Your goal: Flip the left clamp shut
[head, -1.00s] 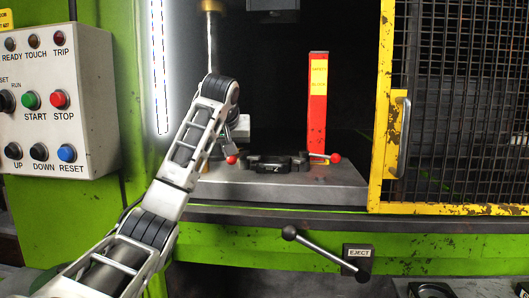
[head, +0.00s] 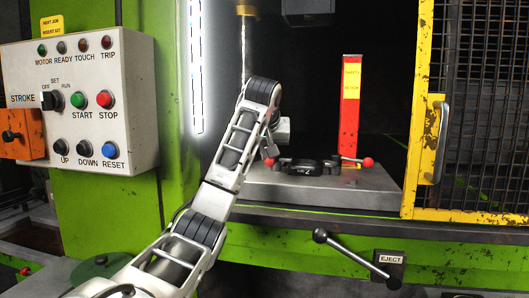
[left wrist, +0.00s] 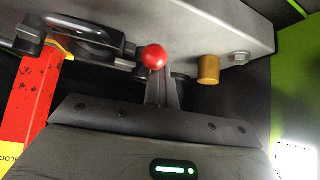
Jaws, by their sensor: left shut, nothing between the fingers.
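The left clamp's red ball knob (head: 269,162) shows at the left end of the dark die (head: 308,167) on the grey bolster plate (head: 320,190). It shows large in the left wrist view (left wrist: 153,57). The right clamp's red knob (head: 367,162) sticks out on the other side. My left gripper (head: 272,148) is close by the left knob, partly hidden behind its own arm in the head view. In the left wrist view its fingers (left wrist: 163,88) are shut and empty, with tips right at the knob; I cannot tell whether they touch. My right gripper is out of view.
A red safety block (head: 350,110) stands upright behind the die. The yellow mesh guard (head: 425,130) bounds the right, the button panel (head: 85,105) the left. An eject lever (head: 345,245) projects below the plate. A brass peg (left wrist: 208,70) is near the knob.

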